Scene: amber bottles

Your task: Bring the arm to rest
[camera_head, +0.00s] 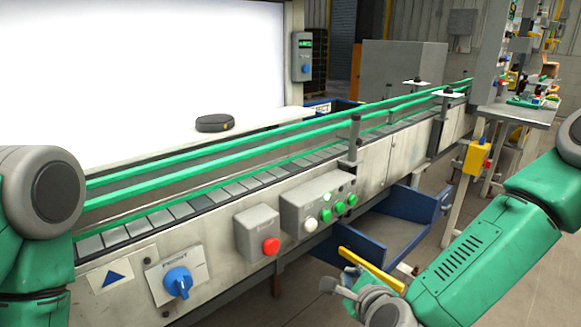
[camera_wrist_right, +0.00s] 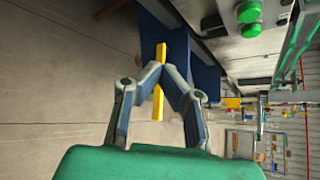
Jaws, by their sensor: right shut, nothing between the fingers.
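My right arm (camera_head: 485,265), green with grey joints, comes in from the right. My right gripper (camera_head: 340,282) is low in the head view, in front of the conveyor and near the blue bin. In the right wrist view the fingertips (camera_wrist_right: 159,72) meet, shut and empty. A yellow bar (camera_wrist_right: 159,98) shows behind them, and it also shows just beyond the gripper in the head view (camera_head: 370,270). My left arm (camera_head: 40,200) stands at the left edge; its gripper is out of view. No amber bottle shows.
The conveyor (camera_head: 200,208) with green rails runs from left to far right. Its front carries a blue knob (camera_head: 178,283), a red button (camera_head: 271,246) and a button box (camera_head: 318,205). A blue bin (camera_head: 385,232) sits below it. A dark round object (camera_head: 214,123) lies on the white ledge behind.

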